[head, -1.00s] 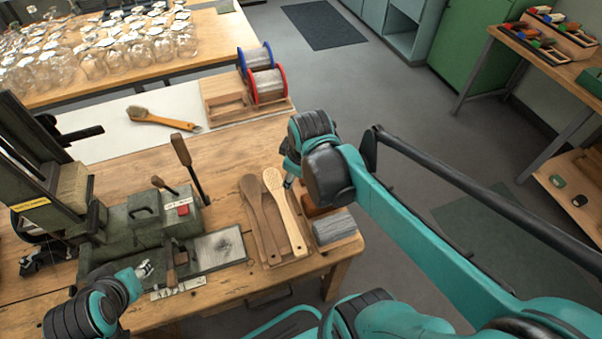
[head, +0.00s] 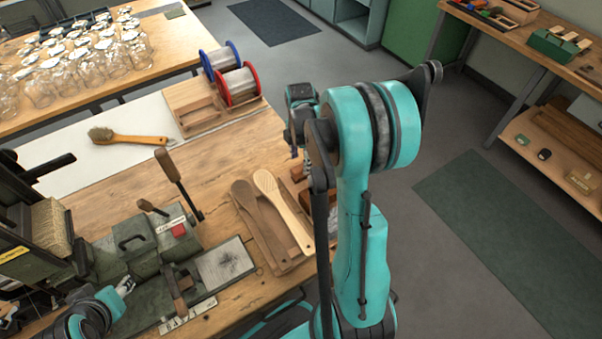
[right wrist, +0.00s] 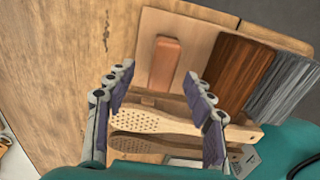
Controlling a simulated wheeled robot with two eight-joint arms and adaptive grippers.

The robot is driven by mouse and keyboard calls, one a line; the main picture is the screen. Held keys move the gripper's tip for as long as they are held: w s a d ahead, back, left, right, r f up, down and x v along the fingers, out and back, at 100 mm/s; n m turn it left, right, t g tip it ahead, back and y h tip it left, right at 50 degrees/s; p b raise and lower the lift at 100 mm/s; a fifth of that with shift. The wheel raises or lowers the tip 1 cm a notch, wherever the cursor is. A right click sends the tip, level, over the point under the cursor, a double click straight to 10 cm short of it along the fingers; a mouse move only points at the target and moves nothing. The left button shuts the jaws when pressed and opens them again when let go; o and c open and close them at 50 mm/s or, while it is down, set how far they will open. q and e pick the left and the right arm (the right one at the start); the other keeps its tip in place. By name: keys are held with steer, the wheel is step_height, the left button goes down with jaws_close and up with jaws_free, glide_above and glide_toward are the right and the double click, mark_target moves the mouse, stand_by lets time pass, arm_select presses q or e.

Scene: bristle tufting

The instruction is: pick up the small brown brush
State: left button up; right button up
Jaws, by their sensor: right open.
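A small reddish-brown, block-like piece (right wrist: 165,63) lies on a pale wooden tray (right wrist: 150,25) in the right wrist view. It also shows partly behind my right arm in the head view (head: 297,173). I see no bristles on it. My right gripper (right wrist: 159,72) is open, its fingers on either side of this piece in the picture; I cannot tell the height gap. A darker brown block (right wrist: 232,70) and grey bristles (right wrist: 278,92) lie to its right. Another brush (head: 128,137), with orange-brown handle, lies on the white mat. My left gripper (head: 125,286) is near the machine, its jaws unclear.
A light paddle with holes (right wrist: 155,118) and a darker one lie by the right gripper's fingers. Wire spools (head: 237,86) stand at the back of the bench. A green machine (head: 140,245) with a lever fills the left.

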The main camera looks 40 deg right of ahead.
mark_target(301, 167)
step_height(301, 167, down, 4)
steer(key=shift+s+f+b, duration=0.15)
steer(key=shift+b, duration=0.75)
steer(key=shift+c, duration=0.5)
jaws_close()
steer(key=shift+r+p, duration=0.35)
steer(key=shift+r, duration=0.3)
steer(key=r, duration=0.1)
steer(key=r+p, duration=0.1)
steer(key=s+r+p, duration=0.1)
steer(key=r, duration=0.1)
steer(key=shift+d, duration=0.3)
steer(key=s+d+r+p, duration=0.3)
steer(key=s+d+r, duration=0.3)
steer(key=s, duration=0.2)
steer(key=shift+s, duration=0.35)
